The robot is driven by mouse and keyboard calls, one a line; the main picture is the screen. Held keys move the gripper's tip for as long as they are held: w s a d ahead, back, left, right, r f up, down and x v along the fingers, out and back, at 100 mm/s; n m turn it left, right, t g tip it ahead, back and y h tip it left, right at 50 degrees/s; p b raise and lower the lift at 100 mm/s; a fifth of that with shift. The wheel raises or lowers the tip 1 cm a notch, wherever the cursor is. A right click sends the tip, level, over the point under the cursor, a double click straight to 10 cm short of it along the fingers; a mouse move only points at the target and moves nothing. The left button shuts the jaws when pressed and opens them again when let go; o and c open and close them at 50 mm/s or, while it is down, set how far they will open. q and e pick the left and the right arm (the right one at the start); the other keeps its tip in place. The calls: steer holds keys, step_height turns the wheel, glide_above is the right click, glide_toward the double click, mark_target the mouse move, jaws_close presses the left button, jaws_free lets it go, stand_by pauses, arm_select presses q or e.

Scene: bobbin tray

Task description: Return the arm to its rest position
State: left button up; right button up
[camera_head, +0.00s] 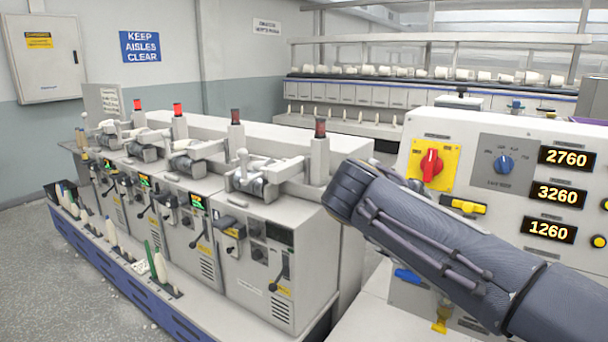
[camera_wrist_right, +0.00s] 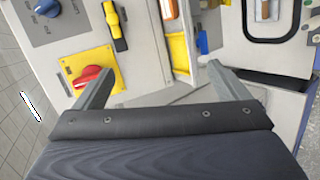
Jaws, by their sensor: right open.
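My right arm (camera_head: 430,245) comes in from the lower right in the head view and reaches up and left in front of the control panel (camera_head: 420,132). Its fingers cannot be made out there. In the right wrist view my right gripper (camera_wrist_right: 160,69) has its two fingers spread wide apart, with nothing between them. The red knob (camera_wrist_right: 90,77) on its yellow plate lies just beyond the left finger. My left gripper is in neither view.
The panel carries a red knob (camera_head: 431,165), a blue knob (camera_head: 504,164), a yellow handle (camera_head: 468,207) and lit displays. A row of grey machines (camera_head: 268,262) stands left of my arm, with bobbins along its base. Grey floor (camera_head: 30,245) is clear at far left.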

steer(key=s+d+f+m+g+y, duration=0.3)
steer(key=s+d+f+y, duration=0.4)
steer(key=s+f, duration=0.4)
steer(key=s+a+f+m+y, duration=0.2)
steer(key=s+f, duration=0.3)
steer(key=s, duration=0.4)
steer(key=s+a+f+m+t+y+p, duration=0.1)
steer(key=s+a+f+m+y, duration=0.2)
steer(key=s, duration=0.6)
step_height(320, 180, down, 3)
steer(key=shift+a+r+m, duration=0.2)
steer(key=shift+m, duration=0.9)
steer(key=shift+s, duration=0.1)
steer(key=shift+c, duration=0.2)
